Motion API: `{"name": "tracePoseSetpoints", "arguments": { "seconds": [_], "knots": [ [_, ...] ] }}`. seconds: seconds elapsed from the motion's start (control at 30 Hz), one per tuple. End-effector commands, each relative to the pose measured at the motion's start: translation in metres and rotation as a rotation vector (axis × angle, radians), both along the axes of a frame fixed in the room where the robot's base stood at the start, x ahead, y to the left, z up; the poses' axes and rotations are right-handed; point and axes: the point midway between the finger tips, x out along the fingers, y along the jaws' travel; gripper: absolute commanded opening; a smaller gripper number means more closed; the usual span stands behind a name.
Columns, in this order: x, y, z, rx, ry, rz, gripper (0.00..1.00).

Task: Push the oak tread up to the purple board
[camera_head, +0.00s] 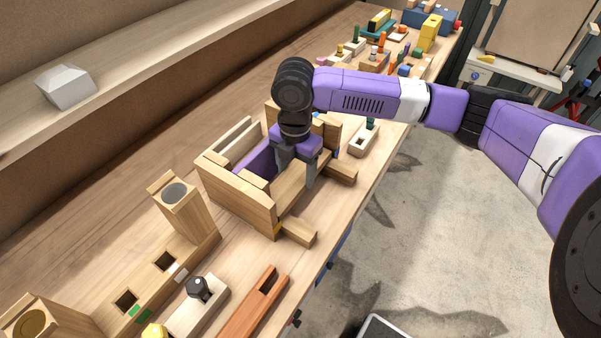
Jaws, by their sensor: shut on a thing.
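The purple board (254,163) stands inside a wooden box-like frame (238,192) on the workbench, and only part of it shows. A light wooden piece that looks like the oak tread (289,188) lies at the frame's right side, to the right of the purple board. My gripper (297,172) points down over this piece, with its two grey fingers on it. It is shut on the tread. The gripper hides part of the tread, and I cannot tell whether the tread touches the purple board.
Wooden bars (299,232) stick out of the frame toward the bench's front edge. A wooden block with a round inset (182,206) stands at left. An orange slotted bar (253,303) lies in front. Coloured parts fill the far end of the bench (183,131).

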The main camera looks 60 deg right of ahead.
Motion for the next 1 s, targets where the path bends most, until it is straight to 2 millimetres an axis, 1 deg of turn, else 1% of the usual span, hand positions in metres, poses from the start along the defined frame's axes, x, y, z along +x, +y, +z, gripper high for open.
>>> {"name": "tracePoseSetpoints", "arguments": {
  "seconds": [0.07,0.27,0.3,0.37,0.4,0.77,0.87,0.97,1.0],
  "knots": [
    [0.004,0.001,0.0,0.0,0.0,0.001,0.06],
    [0.003,0.0,0.0,0.0,0.0,0.0,0.06],
    [0.003,0.0,0.0,0.0,0.0,0.0,0.69],
    [0.003,0.0,0.0,0.0,0.0,0.0,0.81],
    [0.003,0.0,0.0,0.0,0.0,0.0,0.89],
    [0.003,0.0,0.003,0.0,-0.001,0.001,0.89],
    [0.004,0.0,0.012,0.0,-0.002,0.001,0.89],
    [0.004,0.0,0.028,-0.001,-0.003,0.001,0.89],
    [0.004,0.0,0.036,-0.001,-0.002,0.002,0.89]
  ]
}}
